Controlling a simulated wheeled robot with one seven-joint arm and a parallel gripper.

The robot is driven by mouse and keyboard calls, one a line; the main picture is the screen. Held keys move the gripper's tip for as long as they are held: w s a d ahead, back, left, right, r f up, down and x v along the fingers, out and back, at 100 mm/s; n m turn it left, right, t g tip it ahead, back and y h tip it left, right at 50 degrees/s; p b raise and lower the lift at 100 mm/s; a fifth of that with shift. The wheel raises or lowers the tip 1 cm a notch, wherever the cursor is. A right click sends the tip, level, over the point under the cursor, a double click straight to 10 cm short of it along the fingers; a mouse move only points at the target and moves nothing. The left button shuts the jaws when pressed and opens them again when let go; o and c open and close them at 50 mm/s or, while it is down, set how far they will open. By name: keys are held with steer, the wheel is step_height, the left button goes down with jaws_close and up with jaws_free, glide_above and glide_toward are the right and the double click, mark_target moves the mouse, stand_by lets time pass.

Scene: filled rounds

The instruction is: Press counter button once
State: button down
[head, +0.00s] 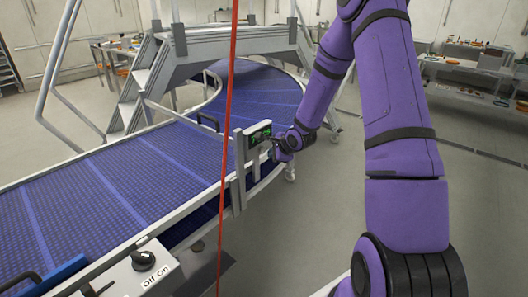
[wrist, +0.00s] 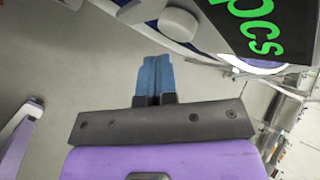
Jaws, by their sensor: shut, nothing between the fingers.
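The counter (head: 257,134) is a small box with a dark screen and green digits, mounted on the conveyor's side rail. In the wrist view its screen (wrist: 250,28) fills the top right, with green "pcs" lettering. A pale round knob-like button (wrist: 178,23) sits beside the screen at the top. My gripper (head: 274,148) is right in front of the counter in the head view. In the wrist view its blue fingers (wrist: 155,62) are together and empty, with the tips just below the button. I cannot tell whether they touch it.
The blue curved conveyor (head: 130,178) runs behind the counter, under a grey stepped platform (head: 190,48). A red cord (head: 229,120) hangs in front. An Off/On switch box (head: 135,272) is at the lower left. Open floor (head: 300,225) lies to the right of the conveyor.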

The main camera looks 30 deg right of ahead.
steer(key=shift+w, duration=0.15)
steer(key=shift+w+a, duration=0.1)
steer(key=shift+w, duration=0.15)
steer(key=shift+w+a, duration=0.2)
steer(key=shift+w, duration=0.25)
stand_by(0.8)
stand_by(0.3)
steer(key=shift+s+d, duration=0.3)
steer(key=shift+s, duration=0.55)
steer(key=s, duration=0.1)
steer(key=s+d, duration=0.1)
steer(key=s, duration=0.2)
steer(key=shift+s+d, duration=0.35)
stand_by(0.7)
